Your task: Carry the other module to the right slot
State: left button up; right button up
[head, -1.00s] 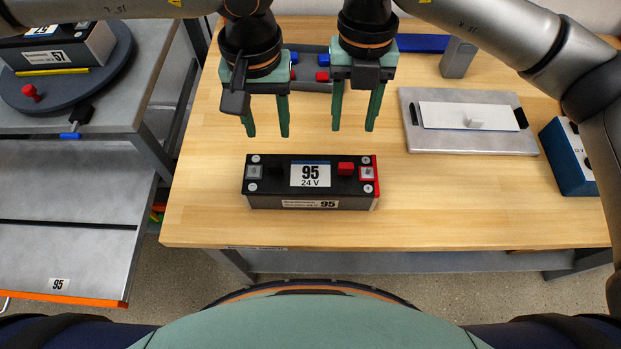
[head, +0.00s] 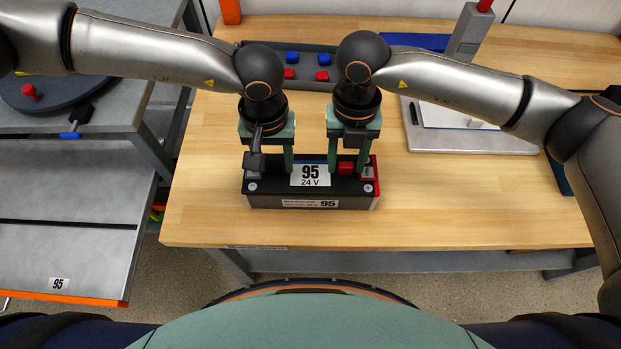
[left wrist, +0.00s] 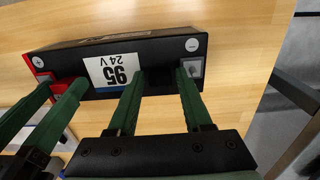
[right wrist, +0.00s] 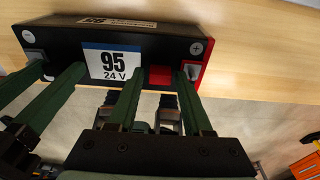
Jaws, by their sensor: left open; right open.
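The black module marked 95, 24 V (head: 312,202) lies on the wooden table near its front edge. It has a black block at the left of its label and a red block (right wrist: 160,76) at the right. My left gripper (head: 270,166) is open at the module's left part, its fingers either side of the black block in the left wrist view (left wrist: 160,76). My right gripper (head: 347,166) is open, its fingers either side of the red block. I cannot tell whether the fingers touch. A grey tray labelled 95 (head: 60,255) with an orange front edge is at lower left.
A dark round turntable (head: 30,100) with a red knob (head: 31,91) stands on the left bench. A grey bin (head: 306,70) with red and blue blocks lies behind my grippers. A metal plate (head: 425,152) with a white cover lies at right, partly behind my right arm.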

pick_arm(q)
jog(key=shift+c, duration=0.2)
pick_arm(e)
jog(key=shift+c, duration=0.2)
pick_arm(q)
jog(key=c, duration=0.7)
pick_arm(e)
jog(key=c, duration=0.7)
pick_arm(q)
grip_shut()
pick_arm(e)
grip_shut()
pick_arm(q)
jog(key=shift+r, duration=0.15)
pick_arm(e)
jog(key=shift+r, duration=0.15)
